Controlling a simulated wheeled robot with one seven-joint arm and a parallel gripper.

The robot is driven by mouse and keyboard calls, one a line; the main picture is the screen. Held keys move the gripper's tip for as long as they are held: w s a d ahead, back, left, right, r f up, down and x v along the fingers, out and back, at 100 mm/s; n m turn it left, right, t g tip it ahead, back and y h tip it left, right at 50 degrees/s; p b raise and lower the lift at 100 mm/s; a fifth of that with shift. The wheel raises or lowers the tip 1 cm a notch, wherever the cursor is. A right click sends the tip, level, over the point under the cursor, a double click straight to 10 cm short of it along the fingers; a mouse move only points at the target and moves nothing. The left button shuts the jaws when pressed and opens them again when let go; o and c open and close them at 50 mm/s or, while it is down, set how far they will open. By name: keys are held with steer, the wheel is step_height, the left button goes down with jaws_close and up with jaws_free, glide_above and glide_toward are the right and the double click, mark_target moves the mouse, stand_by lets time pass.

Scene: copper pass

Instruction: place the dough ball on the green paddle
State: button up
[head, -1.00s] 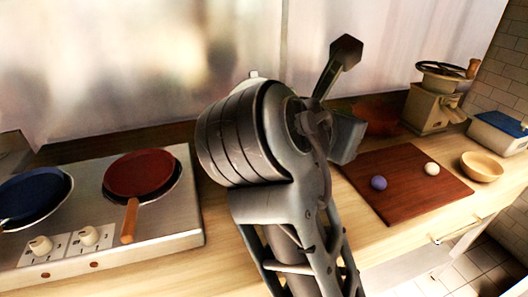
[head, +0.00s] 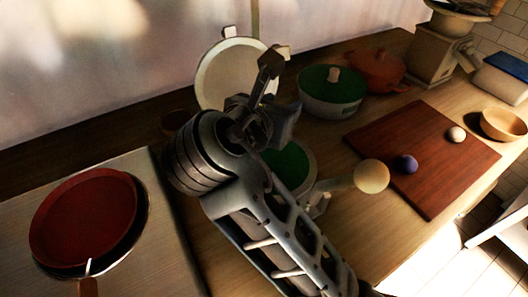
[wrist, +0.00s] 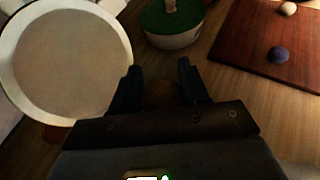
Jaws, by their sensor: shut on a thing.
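My gripper (wrist: 157,78) is shut on a dim brown rounded thing (wrist: 160,93), which I take to be the dough ball; its outline is dark in the wrist view. In the head view the arm hides it. The green paddle (head: 288,163) is a green disc with a pale rim, partly hidden behind my arm. A pale bar runs from it to the right, ending in a tan ball (head: 371,177). In the head view my wrist is above and left of the green disc. The paddle cannot be made out in the wrist view.
A white-rimmed disc (head: 205,80) stands behind my arm. A green-lidded pot (head: 333,98) and an orange pot (head: 379,70) sit behind. The board (head: 430,190) at right bears a purple ball (head: 404,164) and a cream ball (head: 456,134). A red pan (head: 82,222) is left.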

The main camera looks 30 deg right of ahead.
mark_target(275, 157)
step_height(275, 157, down, 11)
steer(key=shift+w+r, duration=0.1)
steer(key=shift+w, duration=0.05)
stand_by(0.4)
steer(key=o, duration=1)
steer(key=shift+o, duration=0.2)
steer(key=shift+a, duration=0.2)
steer(key=v, duration=1.1)
steer(key=shift+s+a+r+b, duration=0.2)
steer(key=shift+s+b, duration=0.05)
steer(key=shift+b, duration=0.15)
